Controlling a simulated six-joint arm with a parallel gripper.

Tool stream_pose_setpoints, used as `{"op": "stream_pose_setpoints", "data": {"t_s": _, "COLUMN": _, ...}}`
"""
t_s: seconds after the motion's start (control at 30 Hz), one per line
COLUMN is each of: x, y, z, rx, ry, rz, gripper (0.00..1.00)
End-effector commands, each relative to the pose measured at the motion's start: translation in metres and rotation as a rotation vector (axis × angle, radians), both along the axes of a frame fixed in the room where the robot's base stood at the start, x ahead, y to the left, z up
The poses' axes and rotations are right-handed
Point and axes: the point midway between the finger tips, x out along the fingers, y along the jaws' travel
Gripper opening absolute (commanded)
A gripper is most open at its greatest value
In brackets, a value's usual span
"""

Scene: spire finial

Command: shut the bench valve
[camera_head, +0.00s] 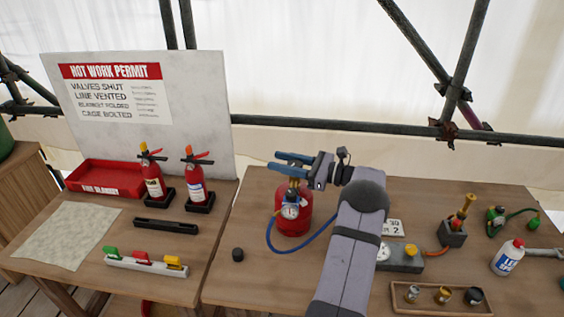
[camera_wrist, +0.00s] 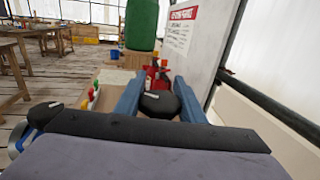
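In the wrist view a round black knob (camera_wrist: 158,104) lies between the fingers of my gripper (camera_wrist: 159,92). The fingers are apart with the knob filling most of the gap. I cannot tell whether they press on it. In the head view the fingers largely hide the valve top.
Two fire extinguishers (camera_head: 153,176) (camera_head: 195,178) and a red tray (camera_head: 105,179) stand on the left bench before a permit board (camera_head: 195,115). A black cap (camera_head: 237,255) lies left of the cylinder. A grey gauge box (camera_head: 401,258) and a wooden tray (camera_head: 410,305) are on the right.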

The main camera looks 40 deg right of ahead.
Motion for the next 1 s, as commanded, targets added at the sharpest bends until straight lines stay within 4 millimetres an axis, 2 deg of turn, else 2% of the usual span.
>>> {"op": "stream_pose_setpoints", "data": {"t_s": 0.37, "x": 0.002, "y": -0.002, "z": 0.002, "rx": 0.002, "ry": -0.003, "rz": -0.054, "gripper": 0.14}}
{"op": "stream_pose_setpoints", "data": {"t_s": 1.0, "x": 0.006, "y": -0.015, "z": 0.002, "rx": 0.000, "ry": -0.005, "rz": -0.401, "gripper": 0.14}}
